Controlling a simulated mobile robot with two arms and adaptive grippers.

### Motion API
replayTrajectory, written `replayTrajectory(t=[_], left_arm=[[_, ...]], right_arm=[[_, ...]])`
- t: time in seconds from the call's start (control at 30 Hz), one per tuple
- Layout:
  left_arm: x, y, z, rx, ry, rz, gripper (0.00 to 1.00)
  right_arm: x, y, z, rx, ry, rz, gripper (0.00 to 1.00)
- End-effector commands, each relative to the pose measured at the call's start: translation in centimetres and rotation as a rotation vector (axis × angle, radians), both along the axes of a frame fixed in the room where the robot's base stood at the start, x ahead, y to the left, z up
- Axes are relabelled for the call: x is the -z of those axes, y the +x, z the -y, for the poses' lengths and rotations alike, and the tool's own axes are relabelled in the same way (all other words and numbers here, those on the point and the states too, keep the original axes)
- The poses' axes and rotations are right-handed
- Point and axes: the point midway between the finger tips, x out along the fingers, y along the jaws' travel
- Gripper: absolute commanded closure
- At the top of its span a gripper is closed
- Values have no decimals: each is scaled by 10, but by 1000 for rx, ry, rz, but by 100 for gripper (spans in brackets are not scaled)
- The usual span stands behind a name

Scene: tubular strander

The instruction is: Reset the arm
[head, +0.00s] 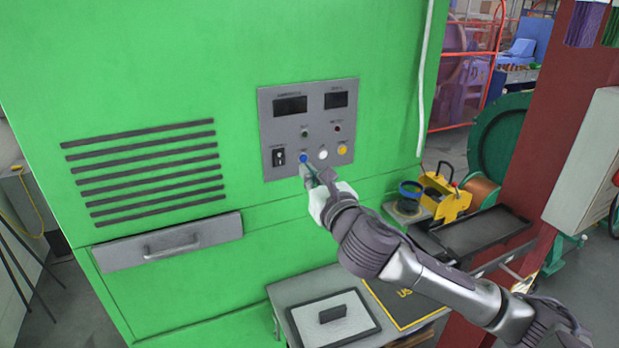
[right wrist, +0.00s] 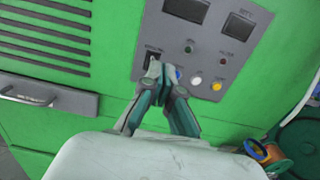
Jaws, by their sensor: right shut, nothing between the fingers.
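My right arm reaches in from the lower right in the head view. My right gripper (head: 306,172) is shut and empty, just in front of the lower part of the grey control panel (head: 308,108). In the right wrist view the closed fingertips (right wrist: 166,76) are in front of the panel's lower row, close to the blue button (right wrist: 179,72). The blue button also shows in the head view (head: 304,158), just above the fingertips. I cannot tell whether the fingers touch the panel. My left gripper is not in view.
The green cabinet (head: 130,90) fills the left and middle. Below the panel stands a small grey table (head: 290,292) with a white-and-black board. A black tray (head: 482,232), a yellow tool carrier (head: 452,203) and a dark red post (head: 565,130) are on the right.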

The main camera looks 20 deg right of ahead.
Motion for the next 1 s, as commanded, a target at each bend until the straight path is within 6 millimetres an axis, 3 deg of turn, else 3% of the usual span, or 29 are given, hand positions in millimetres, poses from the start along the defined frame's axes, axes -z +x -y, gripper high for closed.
replayTrajectory(t=[0.2,0.47,0.57,0.67,0.77,0.9,1.0], left_arm=[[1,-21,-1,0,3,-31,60],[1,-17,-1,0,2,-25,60],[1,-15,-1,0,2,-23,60],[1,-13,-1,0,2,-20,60],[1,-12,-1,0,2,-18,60],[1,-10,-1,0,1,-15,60],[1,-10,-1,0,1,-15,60]], right_arm=[[0,-1,0,1,0,0,100],[0,-1,0,0,2,-1,100],[13,-4,-3,-1,73,-32,100],[51,-18,-11,16,311,-130,100],[110,-47,-19,96,711,-286,100],[197,-109,-23,362,1344,-484,100],[244,-158,-23,619,1713,-546,100]])
